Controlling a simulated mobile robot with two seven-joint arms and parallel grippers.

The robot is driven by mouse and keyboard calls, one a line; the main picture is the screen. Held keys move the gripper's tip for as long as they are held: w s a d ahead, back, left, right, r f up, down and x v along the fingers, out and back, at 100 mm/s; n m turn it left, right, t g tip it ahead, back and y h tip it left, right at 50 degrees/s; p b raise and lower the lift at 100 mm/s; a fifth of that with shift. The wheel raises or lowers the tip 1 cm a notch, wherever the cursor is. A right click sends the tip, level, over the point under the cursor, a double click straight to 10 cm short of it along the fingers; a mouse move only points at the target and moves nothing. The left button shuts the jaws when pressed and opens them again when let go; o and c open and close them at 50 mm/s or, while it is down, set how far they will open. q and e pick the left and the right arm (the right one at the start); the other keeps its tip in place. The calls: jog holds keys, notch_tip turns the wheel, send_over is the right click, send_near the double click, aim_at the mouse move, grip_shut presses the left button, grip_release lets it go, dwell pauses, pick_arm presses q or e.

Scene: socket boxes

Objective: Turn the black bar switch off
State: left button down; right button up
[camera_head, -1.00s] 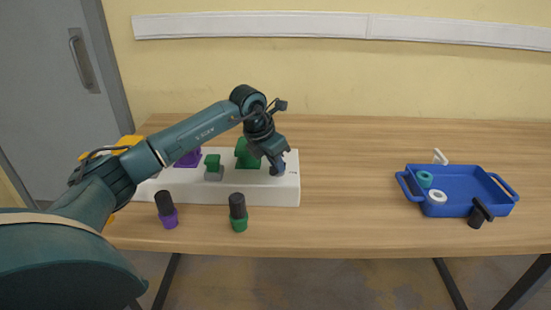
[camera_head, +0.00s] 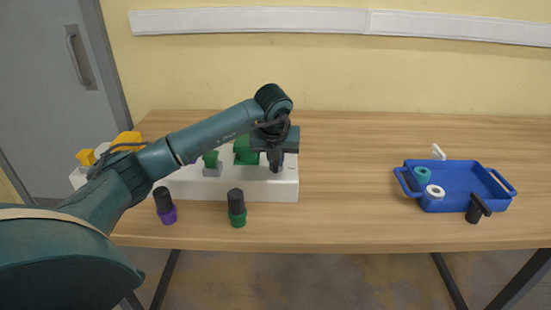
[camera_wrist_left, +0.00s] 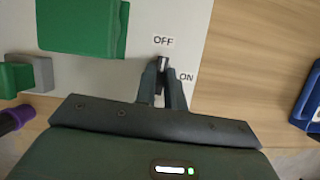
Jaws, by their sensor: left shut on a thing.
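The white socket box (camera_head: 225,187) stands on the table at left, with the switch at its right end. In the left wrist view the black bar switch (camera_wrist_left: 164,63) shows between my fingertips, with its visible end just below the OFF label (camera_wrist_left: 163,41). The ON label (camera_wrist_left: 187,77) is to its right. My left gripper (camera_head: 276,168) points down at the box and is shut on the bar; the fingers hide most of it. It also shows in the left wrist view (camera_wrist_left: 163,75). My right gripper is not in view.
A green block (camera_head: 246,152) and a smaller green plug on a grey base (camera_head: 211,164) are left of the switch. Purple-black (camera_head: 165,206) and green-black (camera_head: 237,209) plugs stand in front. A blue tray (camera_head: 460,176) with parts is at right; the table between is clear.

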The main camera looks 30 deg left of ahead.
pick_arm(q)
jog(key=shift+n, duration=0.5)
jog(key=c, duration=1.5)
grip_release()
jog(key=shift+r, duration=0.1)
jog(key=v, duration=1.3)
jog(key=shift+w+d, duration=0.1)
jog(key=shift+d, duration=0.1)
